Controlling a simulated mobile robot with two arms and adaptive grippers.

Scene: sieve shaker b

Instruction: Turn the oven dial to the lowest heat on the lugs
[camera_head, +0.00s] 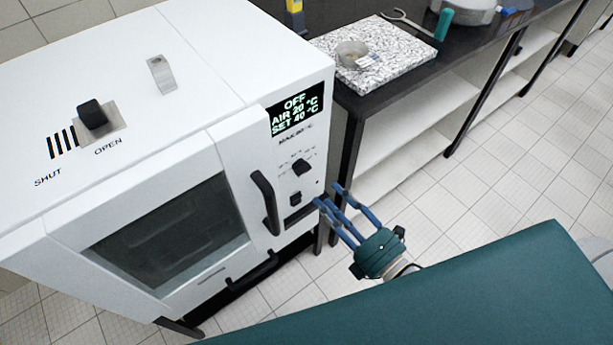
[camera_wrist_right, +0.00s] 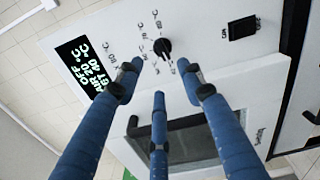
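The oven (camera_head: 200,110) is a white cabinet with a dark window. Its black heat dial (camera_head: 302,167) sits on the front panel below the lit display (camera_head: 295,113), which reads OFF, AIR 20 °C, SET 40 °C. In the right wrist view the dial (camera_wrist_right: 162,47) has temperature marks around it, too small to read surely. My right gripper (camera_head: 338,205) has three blue fingers, spread apart and empty, to the right of and slightly below the dial. In the right wrist view the fingertips (camera_wrist_right: 160,78) point at the panel, with the dial just beyond them. My left gripper is not in view.
A black rocker switch (camera_head: 295,197) is below the dial, also in the right wrist view (camera_wrist_right: 242,28). The door handle (camera_head: 265,203) stands out left of the dial. A black slider (camera_head: 92,114) is on the oven top. A dark bench (camera_head: 375,97) with a speckled slab (camera_head: 390,68) stands right.

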